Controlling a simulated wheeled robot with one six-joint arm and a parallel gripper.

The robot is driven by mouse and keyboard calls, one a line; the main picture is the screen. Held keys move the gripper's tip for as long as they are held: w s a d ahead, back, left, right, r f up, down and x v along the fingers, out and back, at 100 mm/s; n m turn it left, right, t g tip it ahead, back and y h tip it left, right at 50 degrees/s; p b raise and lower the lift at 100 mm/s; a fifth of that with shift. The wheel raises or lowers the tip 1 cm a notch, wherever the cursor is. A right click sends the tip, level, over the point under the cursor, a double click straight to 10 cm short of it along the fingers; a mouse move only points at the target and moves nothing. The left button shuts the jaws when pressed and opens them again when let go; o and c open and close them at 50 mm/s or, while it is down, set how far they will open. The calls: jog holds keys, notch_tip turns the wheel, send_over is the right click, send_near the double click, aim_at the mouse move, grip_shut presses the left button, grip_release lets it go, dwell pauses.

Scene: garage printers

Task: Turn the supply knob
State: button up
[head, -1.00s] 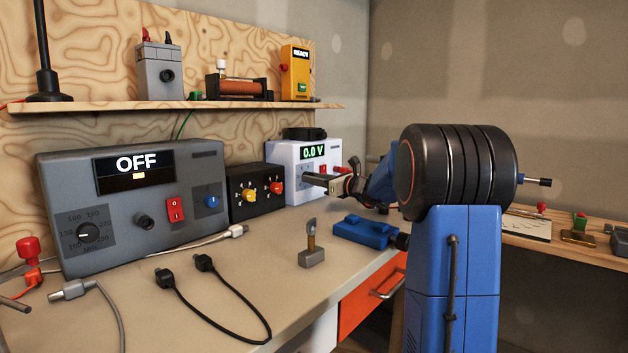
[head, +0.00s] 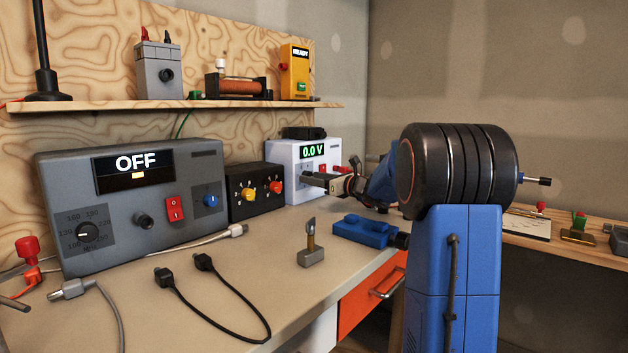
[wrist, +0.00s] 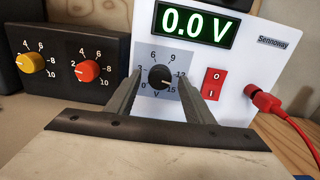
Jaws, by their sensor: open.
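The white supply (head: 322,156) stands at the back of the bench and its display reads 0.0 V. My gripper (wrist: 163,88) is open and empty, with one finger on each side of the knob in the picture. I cannot tell whether the fingers touch it. In the head view my gripper (head: 318,181) is in front of the supply and hides the knob.
A black box with yellow and orange knobs (wrist: 68,62) stands left of the supply. A red rocker switch (wrist: 213,83) and a red plug with cable (wrist: 263,99) are to the knob's right. A grey unit reading OFF (head: 130,215) stands further left.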

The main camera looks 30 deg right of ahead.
jog(key=v, duration=1.7)
jog(key=shift+s, duration=0.1)
